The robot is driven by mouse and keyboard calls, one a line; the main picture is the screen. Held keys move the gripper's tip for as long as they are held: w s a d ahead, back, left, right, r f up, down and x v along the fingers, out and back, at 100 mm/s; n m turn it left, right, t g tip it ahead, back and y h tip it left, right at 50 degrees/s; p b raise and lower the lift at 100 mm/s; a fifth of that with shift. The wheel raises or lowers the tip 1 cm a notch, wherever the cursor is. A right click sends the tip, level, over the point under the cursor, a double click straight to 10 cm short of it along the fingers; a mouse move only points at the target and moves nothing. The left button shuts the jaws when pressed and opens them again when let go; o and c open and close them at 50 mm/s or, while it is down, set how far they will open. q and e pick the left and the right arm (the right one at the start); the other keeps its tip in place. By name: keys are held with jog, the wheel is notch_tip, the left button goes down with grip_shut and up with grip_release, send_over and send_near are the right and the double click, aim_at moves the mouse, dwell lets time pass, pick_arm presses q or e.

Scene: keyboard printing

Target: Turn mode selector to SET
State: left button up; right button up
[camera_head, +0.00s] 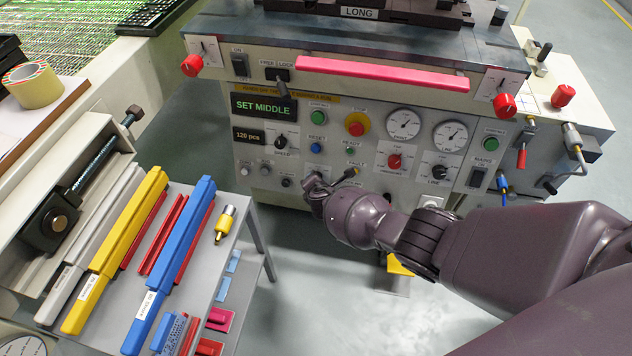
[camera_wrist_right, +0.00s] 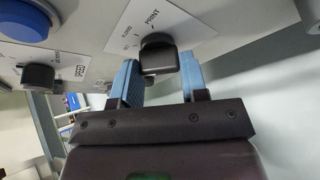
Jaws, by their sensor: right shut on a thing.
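The mode selector is a black knob (camera_wrist_right: 158,55) on a white label plate in the right wrist view. The word PRINT reads above it, and smaller words to its left are hard to read. I cannot tell which mark it points at. My right gripper (camera_wrist_right: 161,80) has its blue fingers on both sides of the knob, shut on it. In the head view the right gripper (camera_head: 318,187) is at the lower part of the control panel (camera_head: 260,155) and hides the selector. My left gripper is not in view.
A green display (camera_head: 264,107) reads SET MIDDLE. The speed knob (camera_head: 280,142), a blue reset button (camera_head: 316,148) and a red stop button (camera_head: 357,125) are close by. A bench with yellow and blue bars (camera_head: 175,260) stands at the left.

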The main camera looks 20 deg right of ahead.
jog(key=shift+w, duration=0.1)
jog(key=o, duration=0.9)
pick_arm(q)
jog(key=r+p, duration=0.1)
jog(key=p, duration=0.1)
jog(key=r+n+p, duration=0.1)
jog(key=p, duration=0.1)
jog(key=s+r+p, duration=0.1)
jog(key=p, duration=0.1)
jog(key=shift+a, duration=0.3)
pick_arm(e)
jog(key=v, duration=1.1)
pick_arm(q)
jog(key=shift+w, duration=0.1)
